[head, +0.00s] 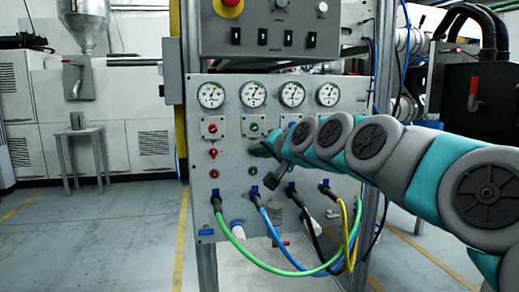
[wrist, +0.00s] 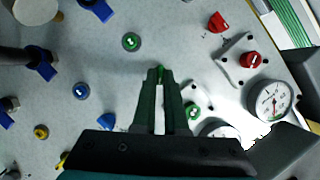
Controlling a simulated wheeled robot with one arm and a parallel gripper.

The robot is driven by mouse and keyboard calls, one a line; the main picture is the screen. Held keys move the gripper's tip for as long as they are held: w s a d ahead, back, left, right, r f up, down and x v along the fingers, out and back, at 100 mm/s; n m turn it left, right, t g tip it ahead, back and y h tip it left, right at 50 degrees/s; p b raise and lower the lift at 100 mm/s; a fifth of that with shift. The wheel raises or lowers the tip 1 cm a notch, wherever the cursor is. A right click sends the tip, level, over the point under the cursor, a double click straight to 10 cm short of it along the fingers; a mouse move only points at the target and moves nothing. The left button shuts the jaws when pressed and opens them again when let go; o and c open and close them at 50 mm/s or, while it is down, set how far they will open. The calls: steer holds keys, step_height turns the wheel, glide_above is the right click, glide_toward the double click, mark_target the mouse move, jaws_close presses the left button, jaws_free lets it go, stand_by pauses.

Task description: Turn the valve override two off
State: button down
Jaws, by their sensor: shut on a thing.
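The grey panel (head: 232,190) has columns, each with a gauge on top and coloured controls below. In the wrist view, a small green lever (wrist: 161,73) in the second column sits between my fingertips. My gripper (wrist: 160,76) is shut on it, and the fingers hide most of it. Its exact angle cannot be told. In the head view my gripper (head: 264,149) is at the panel below the second column's green knob (head: 253,127) and covers the lever. A round green button (wrist: 131,41) lies below the lever on the panel. No readable label shows.
The first column's red lever (wrist: 218,22) and red knob (wrist: 250,60) are close by. A white gauge (wrist: 272,100) stands out at the right of the wrist view. Below are blue valve handles (wrist: 45,66) and a green hose (head: 236,238).

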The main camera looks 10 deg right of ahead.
steer(key=shift+a+n+g+h+p, duration=0.2)
steer(key=shift+n+h, duration=0.9)
steer(key=shift+n, duration=0.5)
steer(key=shift+a+n+g+h+p, duration=0.2)
steer(key=shift+n+h, duration=0.9)
steer(key=shift+n, duration=0.5)
steer(key=c, duration=1)
jaws_free()
steer(key=shift+o, duration=0.2)
steer(key=shift+w, duration=0.1)
steer(key=shift+r, duration=0.1)
